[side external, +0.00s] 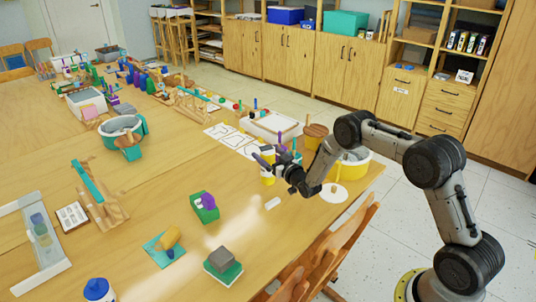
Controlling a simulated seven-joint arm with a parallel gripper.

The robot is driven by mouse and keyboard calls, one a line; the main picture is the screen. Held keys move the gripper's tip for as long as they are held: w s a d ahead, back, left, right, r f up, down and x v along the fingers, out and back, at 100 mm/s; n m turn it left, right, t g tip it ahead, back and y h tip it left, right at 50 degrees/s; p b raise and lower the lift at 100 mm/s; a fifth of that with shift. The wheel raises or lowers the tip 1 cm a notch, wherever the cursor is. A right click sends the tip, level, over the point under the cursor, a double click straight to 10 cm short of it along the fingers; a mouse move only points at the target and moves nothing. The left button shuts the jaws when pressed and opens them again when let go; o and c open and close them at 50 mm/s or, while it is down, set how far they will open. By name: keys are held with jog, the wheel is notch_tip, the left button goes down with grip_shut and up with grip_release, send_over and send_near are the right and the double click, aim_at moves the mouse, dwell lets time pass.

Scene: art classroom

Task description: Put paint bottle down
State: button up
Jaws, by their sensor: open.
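My gripper (268,161) is open above the right part of the long wooden table, its fingers pointing left. A small yellow container (267,180), possibly a paint bottle, stands upright on the table just below and behind the fingers. The gripper partly hides it, and I cannot tell whether they touch. A white bottle with a blue cap (98,290), which also looks like a paint bottle, stands at the table's near left edge, far from my gripper.
A yellow-and-white bucket (350,165) and a white round sheet (334,193) are beside my wrist. A white tray (270,127) lies behind. A green block with a purple piece (204,207) and a grey-and-green block (222,265) stand nearer. Wooden chairs (330,250) line the near edge.

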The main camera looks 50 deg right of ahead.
jog(key=shift+r, duration=0.15)
jog(key=s+a, duration=0.2)
jog(key=s, duration=1)
jog(key=w+a+r+g+y, duration=0.1)
jog(key=w+a+r+g, duration=0.15)
jog(key=r, duration=0.75)
jog(key=s+a+r+n+g, duration=0.1)
jog(key=s+a+r+g, duration=0.25)
jog(key=s+r, duration=0.35)
jog(key=s+a+r+g, duration=0.1)
jog(key=s+a+g, duration=0.1)
jog(key=s, duration=0.8)
jog(key=s+a+r+g+y, duration=0.1)
jog(key=s+a+r+g, duration=0.1)
jog(key=s, duration=0.9)
jog(key=s+a+r+n+g+y, duration=0.1)
jog(key=s+a, duration=0.3)
jog(key=s, duration=0.6)
jog(key=shift+s+a+r+g, duration=0.15)
jog(key=shift+a+r+g, duration=0.1)
jog(key=shift+r+g, duration=0.3)
